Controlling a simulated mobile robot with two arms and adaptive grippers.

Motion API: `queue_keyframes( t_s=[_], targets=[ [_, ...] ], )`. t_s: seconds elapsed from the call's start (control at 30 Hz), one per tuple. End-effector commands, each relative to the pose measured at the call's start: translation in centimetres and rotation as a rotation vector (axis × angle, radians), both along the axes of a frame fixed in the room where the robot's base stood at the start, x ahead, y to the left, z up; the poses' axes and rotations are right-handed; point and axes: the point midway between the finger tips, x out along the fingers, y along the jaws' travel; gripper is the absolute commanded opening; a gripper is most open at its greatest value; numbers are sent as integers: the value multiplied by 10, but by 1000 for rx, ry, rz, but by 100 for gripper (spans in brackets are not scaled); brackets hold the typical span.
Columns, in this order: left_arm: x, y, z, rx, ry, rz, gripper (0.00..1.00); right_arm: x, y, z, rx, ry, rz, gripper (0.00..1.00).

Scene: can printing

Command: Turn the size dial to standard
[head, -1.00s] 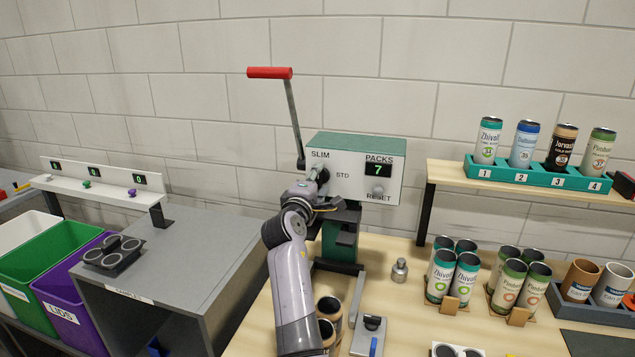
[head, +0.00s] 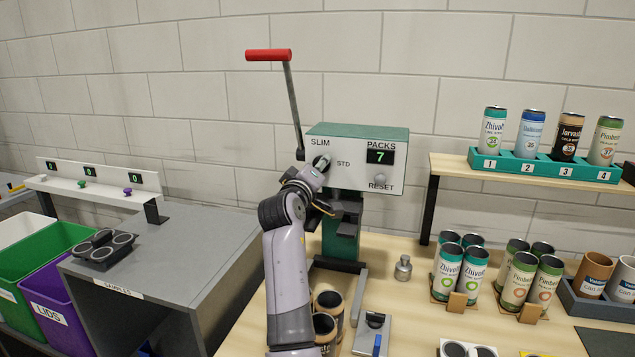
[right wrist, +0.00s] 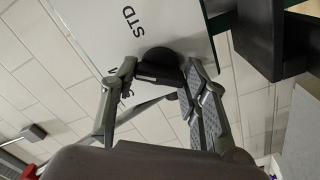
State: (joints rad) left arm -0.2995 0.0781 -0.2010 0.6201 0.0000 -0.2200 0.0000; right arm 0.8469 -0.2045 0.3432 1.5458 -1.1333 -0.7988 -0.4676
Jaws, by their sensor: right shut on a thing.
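The size dial (head: 321,161) is on the front of the green-topped machine (head: 385,140), between the printed words SLIM and STD. My right gripper (head: 317,172) reaches up to it from below and partly covers it. In the right wrist view the dial (right wrist: 158,58) is a dark round knob near the STD print, with the fingers of my right gripper (right wrist: 160,78) on both sides of it, shut on it. Which word the dial points to cannot be made out. My left gripper is in neither view.
A lever with a red handle (head: 269,55) rises at the machine's left. A reset knob (head: 380,179) sits under the PACKS display, which reads 7. Brown cans (head: 327,305) stand beside my forearm. Packed cans (head: 462,270) stand to the right, near a small metal weight (head: 403,268).

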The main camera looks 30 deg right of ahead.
Motion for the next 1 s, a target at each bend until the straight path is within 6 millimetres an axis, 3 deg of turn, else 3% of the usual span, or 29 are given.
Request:
queue_keyframes(
  t_s=[0.03, 0.5, 1.0],
  targets=[
    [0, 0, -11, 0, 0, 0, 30, 0, 1, -7, 31, -32, 1, 14],
    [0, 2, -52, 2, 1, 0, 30, 1, 0, -6, 323, -370, 0, 14],
    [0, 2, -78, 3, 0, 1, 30, 1, 0, -5, 556, -641, -2, 14]
  ],
)
